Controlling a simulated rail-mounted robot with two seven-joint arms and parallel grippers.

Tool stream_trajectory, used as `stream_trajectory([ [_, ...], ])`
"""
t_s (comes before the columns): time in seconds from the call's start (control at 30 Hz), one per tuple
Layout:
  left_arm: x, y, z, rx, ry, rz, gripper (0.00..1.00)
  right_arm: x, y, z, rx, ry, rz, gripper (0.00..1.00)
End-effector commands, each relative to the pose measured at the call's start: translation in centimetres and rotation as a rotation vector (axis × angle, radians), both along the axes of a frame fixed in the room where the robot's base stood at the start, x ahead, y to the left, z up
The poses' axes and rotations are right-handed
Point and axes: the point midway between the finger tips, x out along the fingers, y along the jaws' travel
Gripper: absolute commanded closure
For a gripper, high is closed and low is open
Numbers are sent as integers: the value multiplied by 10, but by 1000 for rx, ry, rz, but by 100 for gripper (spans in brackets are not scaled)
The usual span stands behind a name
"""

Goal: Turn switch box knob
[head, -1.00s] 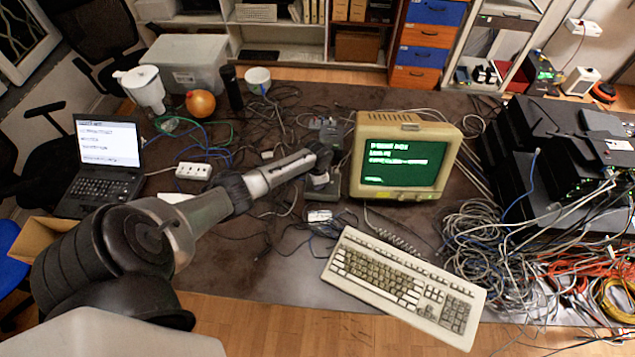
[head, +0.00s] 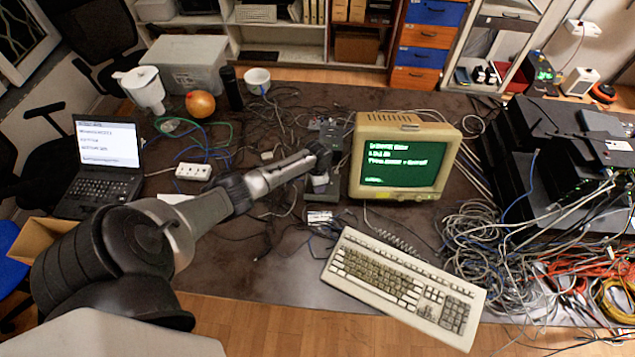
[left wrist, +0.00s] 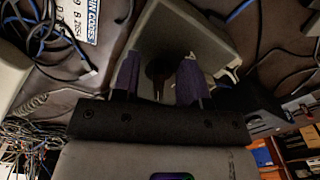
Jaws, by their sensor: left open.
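The switch box (head: 333,188) is a small grey-green box on the dark table, just left of the green-screen monitor. My left arm reaches over it from the left, and my left gripper (head: 319,190) points down at it and hides part of it. In the left wrist view, the grey face of the switch box (left wrist: 207,42) lies in front of the gripper (left wrist: 159,76). The two purple fingers are apart, and a dark knob (left wrist: 160,68) shows between them. Whether the fingers touch the knob cannot be told. My right gripper is not in view.
The monitor (head: 405,157) stands close right of the box, with a beige keyboard (head: 403,287) in front. Loose cables surround the box. A power strip (head: 193,171) and laptop (head: 105,165) are to the left. Tangled cables (head: 490,250) and black equipment crowd the right side.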

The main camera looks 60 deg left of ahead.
Motion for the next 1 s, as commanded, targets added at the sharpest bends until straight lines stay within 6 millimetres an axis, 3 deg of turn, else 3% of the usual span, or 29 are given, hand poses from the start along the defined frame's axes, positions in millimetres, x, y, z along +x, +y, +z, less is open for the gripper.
stream_trajectory([
  [0.17, 0, 1, 11, 1, 0, 0, 60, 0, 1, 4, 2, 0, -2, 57],
  [0.7, 0, 0, 108, 2, 0, -1, 60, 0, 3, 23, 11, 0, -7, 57],
  [1.0, 0, 0, 135, 0, -1, 0, 60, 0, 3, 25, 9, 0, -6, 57],
])
